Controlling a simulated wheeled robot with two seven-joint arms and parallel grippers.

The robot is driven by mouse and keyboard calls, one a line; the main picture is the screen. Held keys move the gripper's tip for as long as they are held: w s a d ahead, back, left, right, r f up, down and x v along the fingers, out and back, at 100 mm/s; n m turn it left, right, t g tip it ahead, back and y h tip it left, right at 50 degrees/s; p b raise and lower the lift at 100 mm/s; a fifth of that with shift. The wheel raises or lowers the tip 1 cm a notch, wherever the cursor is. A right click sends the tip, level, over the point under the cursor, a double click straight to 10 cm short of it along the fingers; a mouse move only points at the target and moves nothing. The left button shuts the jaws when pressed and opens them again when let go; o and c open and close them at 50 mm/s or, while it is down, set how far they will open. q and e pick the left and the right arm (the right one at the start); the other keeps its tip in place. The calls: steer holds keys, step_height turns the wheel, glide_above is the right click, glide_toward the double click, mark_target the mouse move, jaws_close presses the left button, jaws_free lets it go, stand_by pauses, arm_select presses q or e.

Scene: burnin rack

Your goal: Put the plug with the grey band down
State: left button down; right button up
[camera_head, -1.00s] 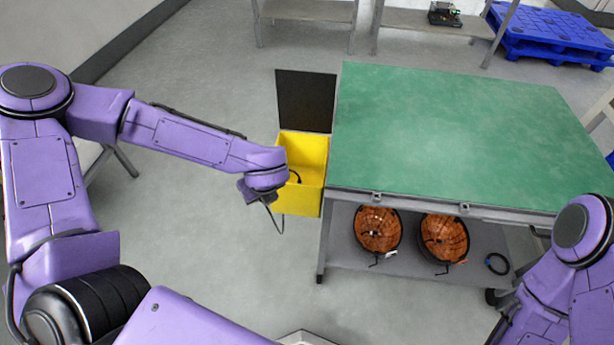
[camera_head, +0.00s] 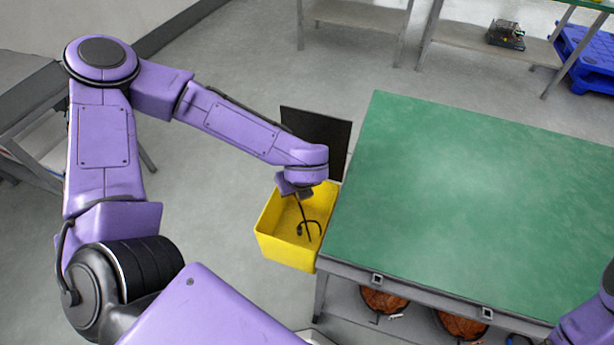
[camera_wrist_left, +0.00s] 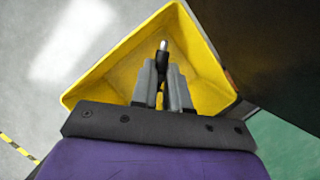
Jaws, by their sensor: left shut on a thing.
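My left gripper (camera_head: 304,194) is over the yellow bin (camera_head: 283,250) beside the bench. In the left wrist view my left gripper (camera_wrist_left: 162,70) is shut on a dark plug (camera_wrist_left: 163,47) with a pale tip, which points away from the gripper over the open bin (camera_wrist_left: 90,87). A grey band on the plug cannot be made out. A black cable (camera_head: 308,228) hangs below the gripper into the bin's outline; whether it touches the bin floor I cannot tell. My right gripper is out of view.
A bench with a bare green top (camera_head: 470,190) stands right of the bin. A dark upright panel (camera_head: 325,135) is behind the bin. Orange-brown round baskets (camera_head: 384,300) sit on the bench's lower shelf. Grey floor to the bin's left is clear.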

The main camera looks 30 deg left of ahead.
arm_select(q)
steer(key=b, duration=0.3)
glide_above(294, 223)
steer(key=d, duration=0.1)
step_height(294, 223, down, 6)
steer(key=f, duration=1)
steer(key=shift+s+d+f+b, duration=0.15)
steer(key=shift+s+f+b, duration=0.15)
